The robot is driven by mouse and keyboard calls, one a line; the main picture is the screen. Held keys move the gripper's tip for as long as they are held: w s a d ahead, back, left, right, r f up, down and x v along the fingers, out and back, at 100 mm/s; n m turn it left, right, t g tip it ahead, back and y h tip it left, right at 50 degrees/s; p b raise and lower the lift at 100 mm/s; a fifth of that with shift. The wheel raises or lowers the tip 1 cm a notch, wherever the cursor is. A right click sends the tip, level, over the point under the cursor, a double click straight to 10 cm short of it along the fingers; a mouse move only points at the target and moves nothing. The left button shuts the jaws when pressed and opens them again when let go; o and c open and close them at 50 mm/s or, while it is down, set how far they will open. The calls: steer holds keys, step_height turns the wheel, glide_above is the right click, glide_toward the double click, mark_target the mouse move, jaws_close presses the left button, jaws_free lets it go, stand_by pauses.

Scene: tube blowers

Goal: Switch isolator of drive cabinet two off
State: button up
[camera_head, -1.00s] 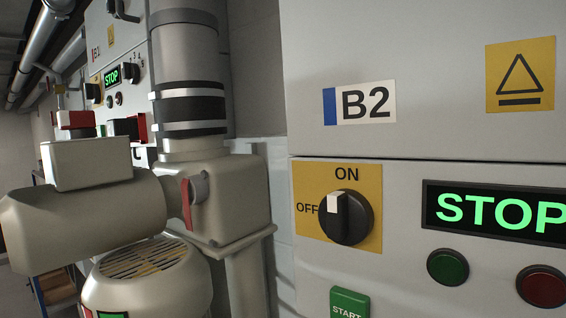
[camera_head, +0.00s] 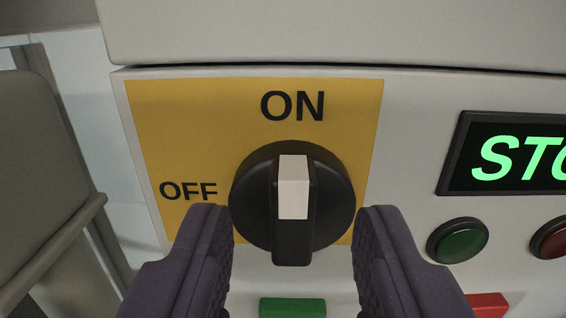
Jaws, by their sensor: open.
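The isolator is a round black rotary knob (camera_head: 250,200) with a raised grip bar and a white pointer mark (camera_head: 293,187). It sits on a yellow plate (camera_head: 160,130) on the pale grey cabinet front (camera_head: 420,130). The white mark points up at the word ON; the word OFF is to the left of the knob. My gripper (camera_head: 292,225) is open, with one dark purple finger on each side of the knob's lower half. I cannot tell whether the fingers touch the knob. Nothing is held. The B2 label is out of view now.
A green-lit display (camera_head: 515,155) reading STO, cut off by the picture edge, is at the right. Below it are a green round button (camera_head: 458,240) and a red one (camera_head: 550,239). A green block (camera_head: 292,307) is under the knob. A grey machine housing (camera_head: 40,170) stands at the left.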

steer(key=shift+w, duration=0.7)
jaws_close()
